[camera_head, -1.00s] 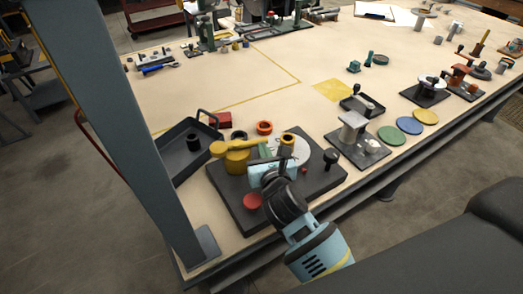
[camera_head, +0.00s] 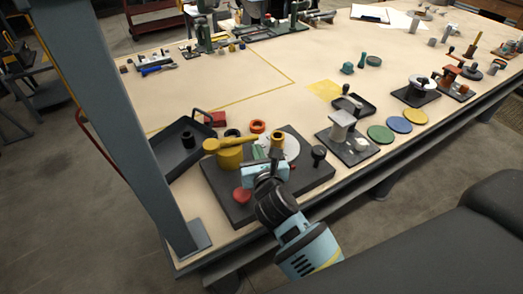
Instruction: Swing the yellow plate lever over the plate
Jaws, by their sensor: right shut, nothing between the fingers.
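The yellow plate lever (camera_head: 232,143) sits on a thick yellow post (camera_head: 229,157) on the dark base block (camera_head: 310,183). Its arm points right, toward the pale round plate (camera_head: 291,146), and its tip seems to end near the plate's left edge. My right gripper (camera_head: 267,160) is shut and empty, low in front of the plate and to the right of the post. It hides part of the plate and base, and I cannot tell whether it touches the lever. My left gripper is not in view.
A red knob (camera_head: 241,195) and a black knob (camera_head: 318,153) stand on the base. A dark tray (camera_head: 171,163) lies left, with a red block (camera_head: 215,118) and an orange ring (camera_head: 257,126) behind. A grey fixture (camera_head: 342,125) stands right. A pillar (camera_head: 125,120) crosses the left side.

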